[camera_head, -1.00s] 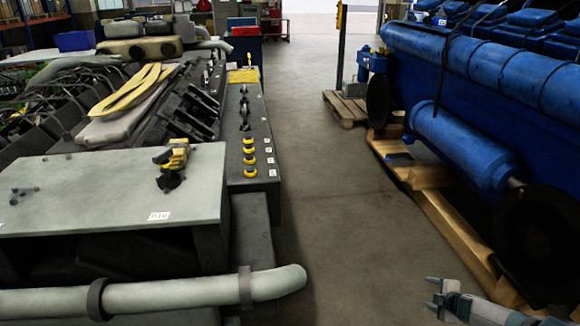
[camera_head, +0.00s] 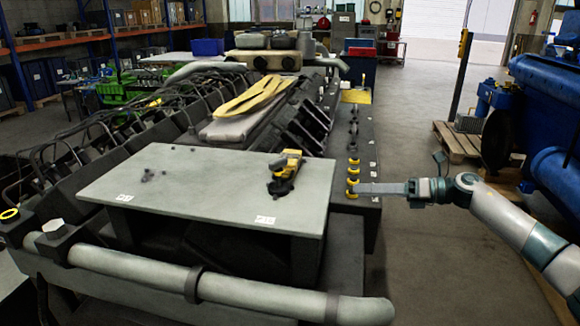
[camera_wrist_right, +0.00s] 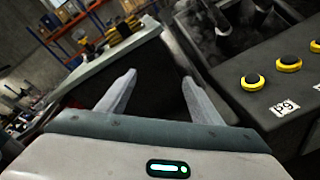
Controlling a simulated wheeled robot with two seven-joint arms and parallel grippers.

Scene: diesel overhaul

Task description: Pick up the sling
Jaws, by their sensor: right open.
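The yellow sling (camera_head: 255,96) lies folded in a long flat loop on a grey pad (camera_head: 232,128) on top of the dark engine, left of centre in the head view. My right gripper (camera_head: 364,188) reaches in from the right, level with the engine's side ledge and well short of the sling, nearer to me. Its fingers are apart and empty in the right wrist view (camera_wrist_right: 158,88). The sling is not clearly visible in that wrist view. My left gripper is not in view.
A grey plate (camera_head: 190,185) with a yellow-black tool (camera_head: 286,168) stands in front of the sling. Yellow-ringed knobs (camera_head: 353,170) line the ledge near my gripper. A thick grey pipe (camera_head: 130,265) crosses the front. A blue engine (camera_head: 550,110) stands right, beyond a clear aisle.

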